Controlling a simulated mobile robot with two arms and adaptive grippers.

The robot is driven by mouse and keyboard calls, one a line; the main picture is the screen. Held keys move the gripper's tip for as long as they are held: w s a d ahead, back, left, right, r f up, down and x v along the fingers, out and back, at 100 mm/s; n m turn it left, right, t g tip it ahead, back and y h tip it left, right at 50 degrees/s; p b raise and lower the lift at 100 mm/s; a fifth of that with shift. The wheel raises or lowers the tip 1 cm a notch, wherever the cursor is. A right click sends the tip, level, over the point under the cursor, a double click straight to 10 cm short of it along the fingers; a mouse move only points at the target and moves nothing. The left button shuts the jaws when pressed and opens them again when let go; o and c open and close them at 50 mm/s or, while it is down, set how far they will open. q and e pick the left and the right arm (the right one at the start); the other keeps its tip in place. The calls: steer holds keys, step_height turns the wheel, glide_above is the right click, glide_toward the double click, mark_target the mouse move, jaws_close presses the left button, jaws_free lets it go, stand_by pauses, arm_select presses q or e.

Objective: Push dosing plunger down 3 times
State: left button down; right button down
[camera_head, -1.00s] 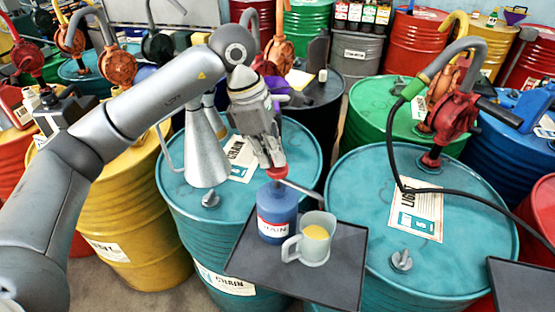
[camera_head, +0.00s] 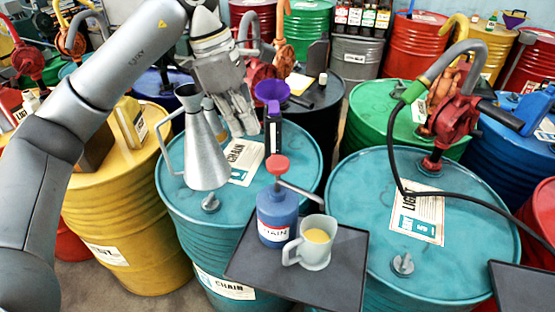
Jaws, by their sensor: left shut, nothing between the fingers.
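The blue dosing bottle (camera_head: 277,222) labelled CHAIN stands upright on a dark tray. Its red plunger knob (camera_head: 278,165) sticks up on top, with a grey spout (camera_head: 300,192) reaching right over a translucent grey mug (camera_head: 311,246). The mug holds some yellow liquid. My left gripper (camera_head: 250,132) is shut and empty. In the picture it shows above and left of the knob, apart from it.
The dark tray (camera_head: 340,285) spans two teal drums. A red pump (camera_head: 450,118) with a black hose stands right.

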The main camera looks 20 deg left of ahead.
arm_select(q)
steer(key=v, duration=0.4)
steer(key=shift+r, duration=0.2)
stand_by(1.1)
